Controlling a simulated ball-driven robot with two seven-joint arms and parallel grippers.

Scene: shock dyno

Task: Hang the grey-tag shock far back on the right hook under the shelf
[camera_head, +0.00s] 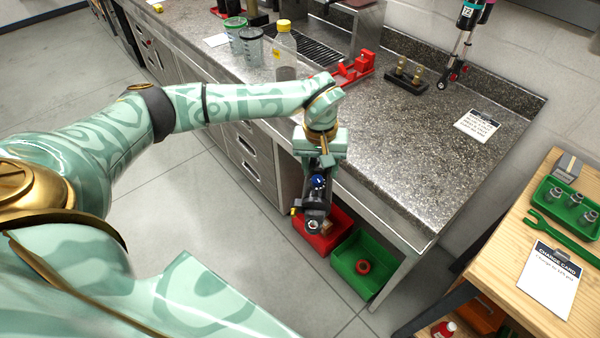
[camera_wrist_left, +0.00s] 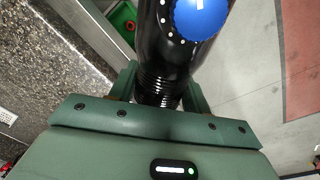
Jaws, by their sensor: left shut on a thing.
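My left gripper (camera_head: 320,158) is shut on a black shock (camera_head: 316,200) with a blue knob, held in front of the bench edge, above the bins. In the left wrist view the shock's black body (camera_wrist_left: 165,55) and blue knob (camera_wrist_left: 201,14) rise from between the jaws. I cannot see a grey tag on it. A shelf edge (camera_head: 572,10) shows at the top right; the right hook cannot be made out. My right gripper is out of view.
The speckled bench top (camera_head: 400,150) is mostly clear at front right. At its back are a red fixture (camera_head: 357,70), brass fittings (camera_head: 403,72), a bottle (camera_head: 285,50) and cups. Red (camera_head: 342,220) and green (camera_head: 345,262) bins stand below. A wooden table (camera_head: 500,285) is at right.

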